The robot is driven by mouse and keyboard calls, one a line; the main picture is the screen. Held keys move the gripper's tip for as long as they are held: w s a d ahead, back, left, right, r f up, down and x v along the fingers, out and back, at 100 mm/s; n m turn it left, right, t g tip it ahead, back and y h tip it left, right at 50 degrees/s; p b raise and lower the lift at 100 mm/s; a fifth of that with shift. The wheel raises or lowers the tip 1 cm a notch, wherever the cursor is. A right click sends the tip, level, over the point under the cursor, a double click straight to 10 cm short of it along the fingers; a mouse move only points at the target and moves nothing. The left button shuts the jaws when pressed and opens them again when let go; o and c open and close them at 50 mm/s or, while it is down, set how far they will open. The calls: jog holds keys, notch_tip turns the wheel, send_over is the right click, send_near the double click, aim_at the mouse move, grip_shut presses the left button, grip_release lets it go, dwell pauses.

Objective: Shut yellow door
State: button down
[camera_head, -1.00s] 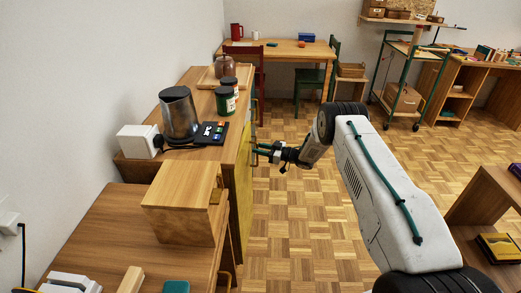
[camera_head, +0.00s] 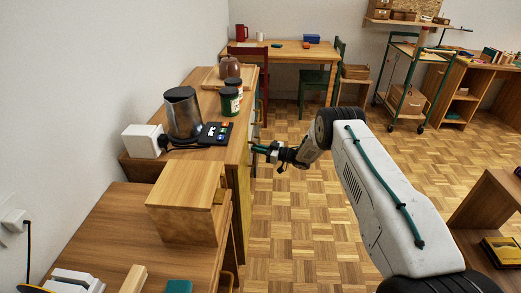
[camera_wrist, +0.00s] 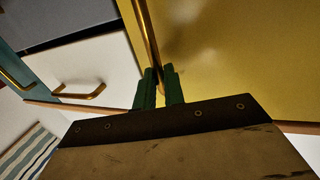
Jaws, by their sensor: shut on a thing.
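The yellow door (camera_wrist: 245,60) fills the right of the wrist view. Its long brass handle (camera_wrist: 146,35) runs down to my gripper (camera_wrist: 159,78). The two green fingers are closed around the lower part of the handle, close to the door's face. In the head view my gripper (camera_head: 256,148) is at the front of the wooden cabinet (camera_head: 240,165), just below its top edge. From there the door's face is seen nearly edge-on and mostly hidden, so I cannot tell its exact angle.
White drawer fronts with brass handles (camera_wrist: 82,92) lie left of the door in the wrist view. A wooden box (camera_head: 187,205) stands nearer. Parquet floor (camera_head: 300,220) is open to the right.

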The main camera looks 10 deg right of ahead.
jog(key=c, duration=1.5)
grip_release()
jog(key=shift+w+a, duration=0.15)
jog(key=shift+w, duration=0.05)
jog(key=shift+s, duration=0.1)
jog(key=v, duration=0.7)
jog(key=shift+s+d, duration=0.15)
jog(key=shift+d, duration=0.2)
